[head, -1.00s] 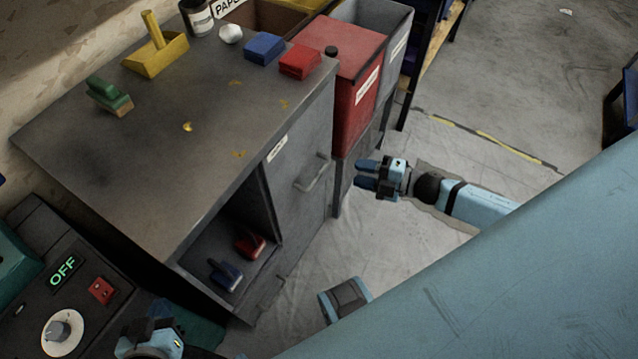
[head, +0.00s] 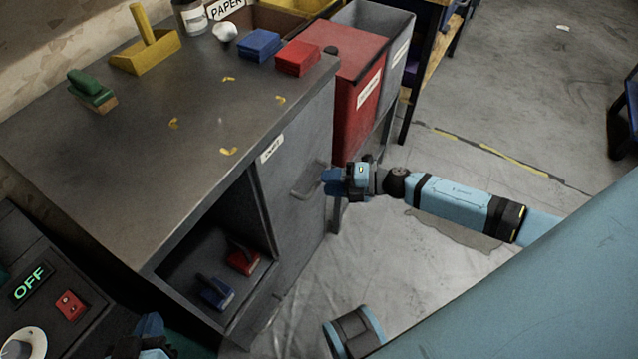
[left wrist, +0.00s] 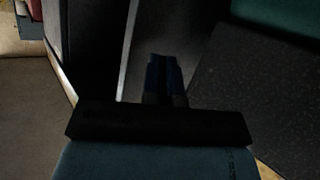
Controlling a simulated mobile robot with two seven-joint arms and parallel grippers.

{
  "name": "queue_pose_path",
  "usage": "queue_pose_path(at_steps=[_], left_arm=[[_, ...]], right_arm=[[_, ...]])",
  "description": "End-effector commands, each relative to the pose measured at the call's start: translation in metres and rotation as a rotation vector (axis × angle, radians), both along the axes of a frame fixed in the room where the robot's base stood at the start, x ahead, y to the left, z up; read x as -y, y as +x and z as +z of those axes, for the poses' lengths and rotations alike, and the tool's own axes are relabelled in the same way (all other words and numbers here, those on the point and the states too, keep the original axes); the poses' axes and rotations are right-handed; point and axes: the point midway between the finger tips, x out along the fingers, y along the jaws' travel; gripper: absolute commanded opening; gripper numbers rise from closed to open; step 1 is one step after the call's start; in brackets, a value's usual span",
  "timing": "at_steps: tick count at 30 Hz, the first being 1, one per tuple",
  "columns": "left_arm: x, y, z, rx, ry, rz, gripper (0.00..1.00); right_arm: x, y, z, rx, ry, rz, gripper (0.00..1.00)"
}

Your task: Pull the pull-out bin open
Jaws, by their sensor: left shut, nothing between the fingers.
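The pull-out bin is the grey front panel (head: 295,235) at the right end of the grey cabinet, with a label at its top edge. It looks closed, flush with the cabinet. Its metal bar handle (head: 309,184) sticks out from the panel. My right gripper (head: 329,182) is at the right end of the handle, its blue fingers very near or touching it; the gap between them is not clear. My left gripper (head: 149,325) is low at the bottom left, away from the bin. In the left wrist view its fingers (left wrist: 164,75) are together and empty.
Blue and red brushes lie in the open shelf (head: 205,255) left of the panel. The cabinet top (head: 130,180) holds several small items. A red bin (head: 352,100) stands behind the handle. A control box (head: 50,300) is at lower left. Floor in front is clear.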

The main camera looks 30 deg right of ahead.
Motion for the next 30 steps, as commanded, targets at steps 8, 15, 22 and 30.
queue_pose_path(at_steps=[8,15,22,30], left_arm=[[0.004,0.005,0.009,0.041,-0.020,-0.005,0.00],[0.006,0.005,0.011,0.047,-0.025,-0.008,0.00],[0.005,0.005,0.010,0.044,-0.022,-0.009,0.00],[0.004,0.004,0.009,0.038,-0.018,-0.008,0.00]], right_arm=[[-0.023,0.018,-0.005,0.000,0.001,0.000,0.39],[-0.026,0.019,-0.006,-0.001,0.001,0.000,0.39],[-0.025,0.019,-0.006,-0.001,0.001,0.000,0.05],[-0.025,0.018,-0.006,-0.001,0.001,0.000,0.00]])
